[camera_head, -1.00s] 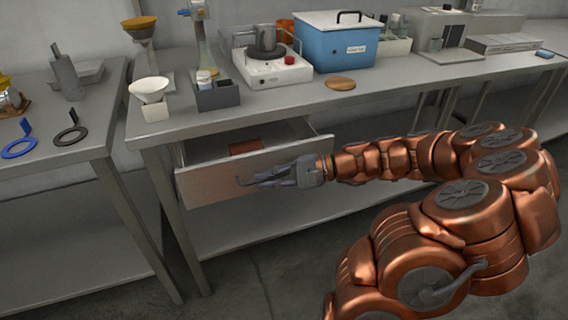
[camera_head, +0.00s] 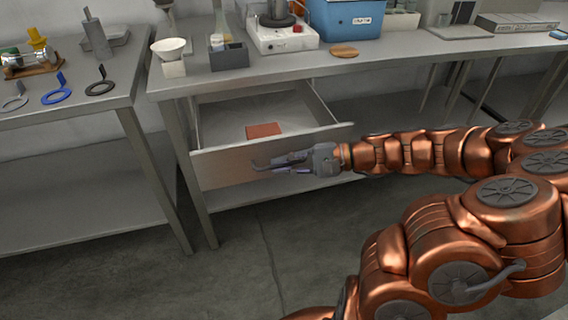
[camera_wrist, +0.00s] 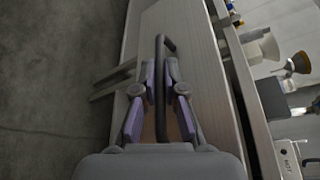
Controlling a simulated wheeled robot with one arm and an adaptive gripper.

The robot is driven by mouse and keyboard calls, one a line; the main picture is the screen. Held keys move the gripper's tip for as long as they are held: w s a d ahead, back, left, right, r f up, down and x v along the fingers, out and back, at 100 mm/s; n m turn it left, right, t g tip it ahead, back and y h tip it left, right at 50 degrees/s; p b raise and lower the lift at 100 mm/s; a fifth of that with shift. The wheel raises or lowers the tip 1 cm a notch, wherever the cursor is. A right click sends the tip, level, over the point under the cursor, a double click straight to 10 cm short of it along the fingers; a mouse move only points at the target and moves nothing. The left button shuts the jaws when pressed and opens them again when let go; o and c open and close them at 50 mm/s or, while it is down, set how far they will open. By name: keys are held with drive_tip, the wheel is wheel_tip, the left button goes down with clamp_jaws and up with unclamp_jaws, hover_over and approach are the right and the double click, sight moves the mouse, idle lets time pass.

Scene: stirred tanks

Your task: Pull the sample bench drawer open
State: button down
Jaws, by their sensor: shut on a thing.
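The sample bench drawer (camera_head: 225,169) stands pulled well out from under the bench, and its inside is visible from above. A flat reddish-brown block (camera_head: 264,130) lies on its floor. My gripper (camera_head: 283,163) is at the drawer front, shut on the dark bar handle. In the wrist view the handle (camera_wrist: 160,50) runs between the two fingers (camera_wrist: 160,92), with its bent end beyond the fingertips. The drawer front (camera_wrist: 200,45) also shows in that view. Part of the handle is hidden by my gripper.
The bench top (camera_head: 300,66) holds a white funnel (camera_head: 170,48), a grey caddy (camera_head: 229,57), a blue box (camera_head: 345,18) and a wooden disc (camera_head: 344,51). A second bench (camera_head: 60,115) stands at left. The floor (camera_head: 230,270) in front is clear.

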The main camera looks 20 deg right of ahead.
drive_tip(key=c, duration=1.5)
unclamp_jaws()
drive_tip(key=v, duration=1.2)
drive_tip(key=shift+d, duration=0.1)
